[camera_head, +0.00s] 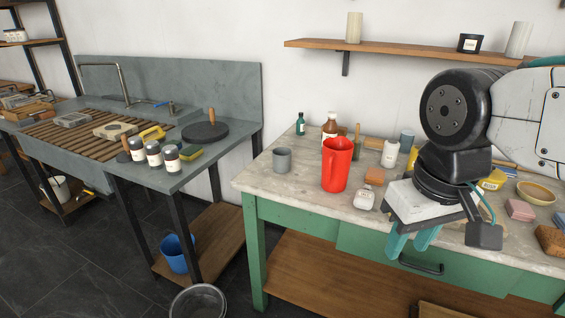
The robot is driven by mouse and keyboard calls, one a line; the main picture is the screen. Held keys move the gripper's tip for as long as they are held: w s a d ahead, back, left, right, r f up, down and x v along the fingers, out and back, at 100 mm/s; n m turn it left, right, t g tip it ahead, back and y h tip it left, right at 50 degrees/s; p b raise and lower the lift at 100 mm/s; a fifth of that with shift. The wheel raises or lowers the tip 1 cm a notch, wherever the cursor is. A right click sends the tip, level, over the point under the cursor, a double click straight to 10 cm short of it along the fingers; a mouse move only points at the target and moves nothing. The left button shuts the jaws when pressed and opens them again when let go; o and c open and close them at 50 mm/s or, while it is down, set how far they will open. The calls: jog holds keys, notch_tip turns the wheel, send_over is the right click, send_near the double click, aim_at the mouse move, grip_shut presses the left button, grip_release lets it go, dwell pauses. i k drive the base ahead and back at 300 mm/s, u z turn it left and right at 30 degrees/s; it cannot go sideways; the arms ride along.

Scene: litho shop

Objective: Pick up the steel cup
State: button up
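A small grey cup (283,161), which looks like the steel cup, stands upright near the back left of the worktable (262,183). Nothing hides it and nothing touches it. My gripper (406,250) is at the right, over the table's front edge, with its teal fingers pointing down. The fingers are apart with a narrow gap and nothing shows between them. The gripper is well to the right of the cup and nearer to the camera.
A tall red pitcher (336,167) stands right of the cup, between it and my gripper. A green bottle (300,124) and brown bottle (330,128) stand behind. A small white jar (364,198) is near the gripper. The table's left front corner is clear.

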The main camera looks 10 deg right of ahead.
aim_at(281, 157)
jog(key=u, duration=1.85)
jog(key=i, duration=1.45)
jog(key=z, duration=3.05)
jog(key=i, duration=0.5)
jog(key=z, duration=0.05)
